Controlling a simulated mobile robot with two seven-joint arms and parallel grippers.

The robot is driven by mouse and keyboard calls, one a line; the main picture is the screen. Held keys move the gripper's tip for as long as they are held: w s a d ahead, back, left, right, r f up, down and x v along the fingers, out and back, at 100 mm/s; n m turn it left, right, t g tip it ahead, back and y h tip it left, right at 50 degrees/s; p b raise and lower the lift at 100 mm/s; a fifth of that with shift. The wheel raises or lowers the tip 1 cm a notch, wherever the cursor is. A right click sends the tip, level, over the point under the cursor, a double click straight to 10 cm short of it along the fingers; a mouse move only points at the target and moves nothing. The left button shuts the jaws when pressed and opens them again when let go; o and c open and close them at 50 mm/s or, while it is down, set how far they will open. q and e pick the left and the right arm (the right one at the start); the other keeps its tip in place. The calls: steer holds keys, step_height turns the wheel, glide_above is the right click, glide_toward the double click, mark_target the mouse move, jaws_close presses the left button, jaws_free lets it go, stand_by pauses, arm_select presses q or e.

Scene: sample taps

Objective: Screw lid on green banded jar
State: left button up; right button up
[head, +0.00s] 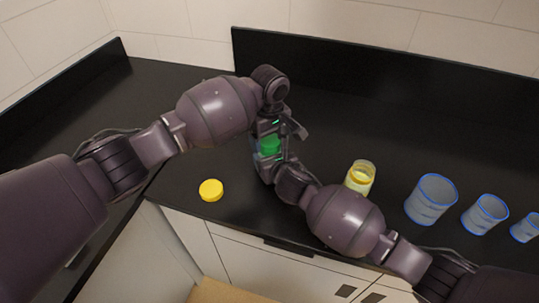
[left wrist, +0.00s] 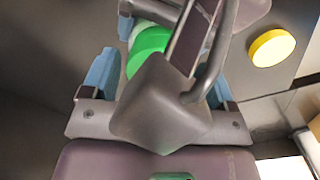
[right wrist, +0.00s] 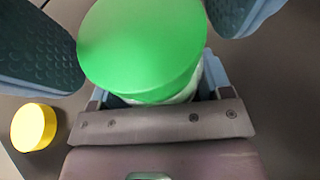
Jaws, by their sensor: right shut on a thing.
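The green lid (head: 269,146) sits on top of the jar, with a little of the pale jar (right wrist: 185,97) showing beneath it in the right wrist view. The jar's band is hidden. My right gripper (head: 268,160) is shut on the jar from the front and holds it upright at the counter. My left gripper (head: 281,128) is above, pointing down. Its fingers are spread on either side of the green lid (right wrist: 143,45), with gaps showing in the right wrist view. The lid also shows between its fingers in the left wrist view (left wrist: 148,48).
A yellow lid (head: 211,190) lies on the black counter (head: 190,90) near its front edge. A yellow-banded jar (head: 361,174) stands right of my right gripper, partly behind my right arm. Three blue-rimmed cups (head: 430,200) stand farther right. The back of the counter is clear.

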arm_select(q)
steer(key=shift+o, duration=0.8)
steer(key=shift+r, duration=2.3)
steer(key=shift+r+n, duration=1.7)
steer(key=shift+n, duration=0.1)
steer(key=shift+f, duration=0.1)
steer(key=shift+f, duration=3.9)
